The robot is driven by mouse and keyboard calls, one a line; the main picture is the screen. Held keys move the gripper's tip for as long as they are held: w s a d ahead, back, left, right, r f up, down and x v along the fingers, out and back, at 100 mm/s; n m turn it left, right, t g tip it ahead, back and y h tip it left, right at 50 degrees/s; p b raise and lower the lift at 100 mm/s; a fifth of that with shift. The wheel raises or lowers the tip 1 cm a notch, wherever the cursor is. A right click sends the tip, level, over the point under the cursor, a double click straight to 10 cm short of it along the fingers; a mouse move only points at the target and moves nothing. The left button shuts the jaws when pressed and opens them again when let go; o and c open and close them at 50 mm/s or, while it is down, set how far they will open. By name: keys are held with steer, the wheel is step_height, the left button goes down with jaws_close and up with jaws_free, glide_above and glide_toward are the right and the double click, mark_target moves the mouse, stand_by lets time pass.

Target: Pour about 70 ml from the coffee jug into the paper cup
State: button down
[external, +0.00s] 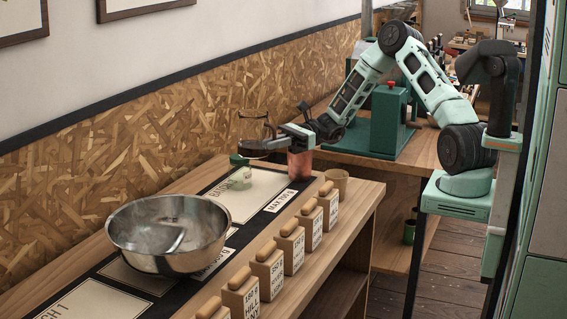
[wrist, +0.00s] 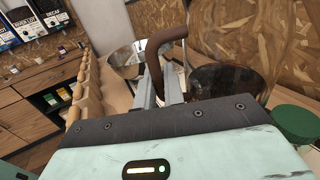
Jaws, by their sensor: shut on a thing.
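The coffee jug (external: 256,128) is clear glass with dark coffee low in it, and looks roughly upright above the far end of the bench. My gripper (external: 290,134) is shut on its brown handle, to the right of the jug. In the wrist view the handle (wrist: 165,50) rises between the fingers of my gripper (wrist: 164,88), and the dark jug body (wrist: 228,82) is to their right. A plain tan cup (external: 338,179), which looks like the paper cup, stands upright near the bench's right corner, right of and below my gripper. Its inside is hidden.
A copper-coloured tumbler (external: 300,164) stands beneath my gripper. A green-lidded jar (external: 239,174) is left of it. A large steel bowl (external: 130,239) stands nearer on the bench. Several wooden-topped labelled blocks (external: 291,246) line the right edge. The chipboard wall (external: 200,115) runs behind.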

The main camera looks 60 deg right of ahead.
steer(key=s+d+p, duration=0.3)
steer(key=s+d, duration=0.1)
steer(key=s, duration=0.5)
steer(key=s+a+r+p, duration=0.1)
steer(key=s+r+p, duration=0.35)
steer(key=s, duration=0.65)
steer(key=s+a+r+p, duration=0.1)
steer(key=s+r+p, duration=0.3)
steer(key=s, duration=0.7)
step_height(320, 180, down, 12)
steer(key=shift+a+r+g+p, duration=0.15)
steer(key=shift+r+g+p, duration=0.05)
steer(key=shift+g+p, duration=0.15)
steer(key=shift+w, duration=0.15)
